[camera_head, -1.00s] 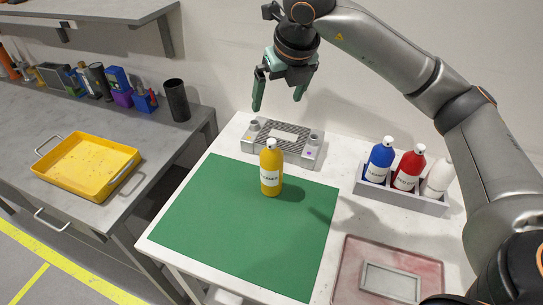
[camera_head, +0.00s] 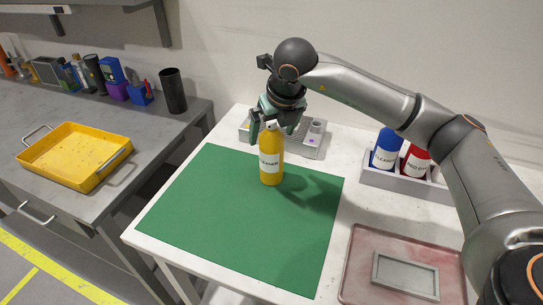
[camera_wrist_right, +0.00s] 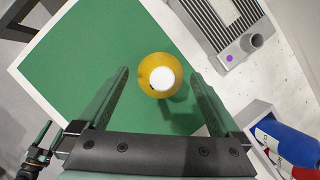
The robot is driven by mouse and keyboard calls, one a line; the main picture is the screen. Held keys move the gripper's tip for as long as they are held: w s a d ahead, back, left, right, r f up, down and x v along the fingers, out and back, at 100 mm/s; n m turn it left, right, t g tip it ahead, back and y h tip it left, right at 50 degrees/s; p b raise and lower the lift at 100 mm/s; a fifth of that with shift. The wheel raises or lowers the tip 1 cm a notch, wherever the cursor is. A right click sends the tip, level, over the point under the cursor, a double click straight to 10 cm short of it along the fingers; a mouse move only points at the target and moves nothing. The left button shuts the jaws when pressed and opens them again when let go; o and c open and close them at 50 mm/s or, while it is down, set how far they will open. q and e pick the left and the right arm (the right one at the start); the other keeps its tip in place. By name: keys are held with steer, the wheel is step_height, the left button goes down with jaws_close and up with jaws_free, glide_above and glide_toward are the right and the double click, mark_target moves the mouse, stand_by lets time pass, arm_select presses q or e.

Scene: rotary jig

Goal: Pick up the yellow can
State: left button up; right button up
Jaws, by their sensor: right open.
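The yellow can (camera_head: 271,160) is a bottle-shaped container with a white cap and a white label. It stands upright on the green mat (camera_head: 230,225). My right gripper (camera_head: 272,130) is open above it, with its fingers pointing down at the can's top. In the right wrist view the can (camera_wrist_right: 152,82) is seen from above, just beyond the fingertips and between the lines of the two fingers (camera_wrist_right: 158,75). The gripper does not hold it.
A grey slotted jig (camera_head: 308,143) stands right behind the can. A grey caddy (camera_head: 405,185) with blue and red bottles is at the right. A pinkish tray (camera_head: 360,265) lies at the front right. A yellow tray (camera_head: 75,157) sits on the left bench.

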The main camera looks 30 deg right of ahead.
steer(key=shift+p+x, duration=0.4)
steer(key=shift+x, duration=2.35)
steer(key=shift+r, duration=0.1)
jaws_close()
